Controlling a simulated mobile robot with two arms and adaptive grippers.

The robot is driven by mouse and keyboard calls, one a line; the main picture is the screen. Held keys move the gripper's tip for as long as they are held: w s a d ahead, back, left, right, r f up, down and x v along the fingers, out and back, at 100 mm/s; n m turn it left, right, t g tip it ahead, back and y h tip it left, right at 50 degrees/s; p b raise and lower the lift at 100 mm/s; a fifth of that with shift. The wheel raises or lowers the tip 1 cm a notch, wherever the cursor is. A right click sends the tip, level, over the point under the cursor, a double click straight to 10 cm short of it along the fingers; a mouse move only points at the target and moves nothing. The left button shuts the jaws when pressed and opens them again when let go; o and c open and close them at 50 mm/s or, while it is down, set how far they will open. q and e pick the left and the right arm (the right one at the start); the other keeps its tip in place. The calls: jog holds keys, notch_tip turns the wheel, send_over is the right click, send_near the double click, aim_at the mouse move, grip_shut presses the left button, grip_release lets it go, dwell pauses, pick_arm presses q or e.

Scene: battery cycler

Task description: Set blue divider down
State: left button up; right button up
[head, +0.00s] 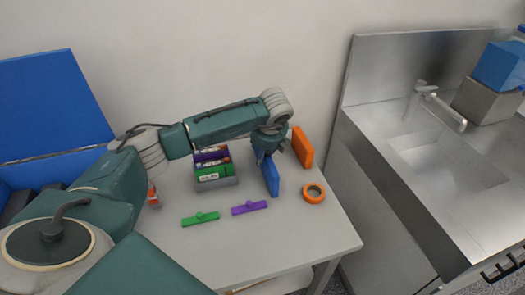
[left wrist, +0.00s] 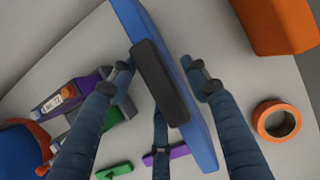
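The blue divider (head: 271,176) stands upright on the grey table, below my left gripper (head: 267,150). In the left wrist view it is a long blue panel (left wrist: 205,140) with a black handle (left wrist: 160,82) on its near edge. My left gripper's fingers (left wrist: 160,75) are spread on both sides of the handle, with gaps showing. A third finger is below the handle; whether it touches cannot be told. The divider's lower edge looks to be at the table top, but exact contact is hard to see. My right gripper is not in view.
An orange panel (head: 302,147) stands right of the divider, and an orange ring (head: 314,194) lies in front of it. Purple (head: 249,208) and green (head: 200,219) pieces lie nearer. A grey holder (head: 217,184) with coloured packs is left. A sink (head: 455,165) is beyond the table.

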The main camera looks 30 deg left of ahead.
pick_arm(q)
jog(key=shift+r, duration=0.1)
jog(key=b+v, duration=0.3)
jog(key=v, duration=0.8)
jog(key=shift+s+d+r, duration=0.1)
jog(key=shift+d+r, duration=0.05)
jog(key=shift+r, duration=0.3)
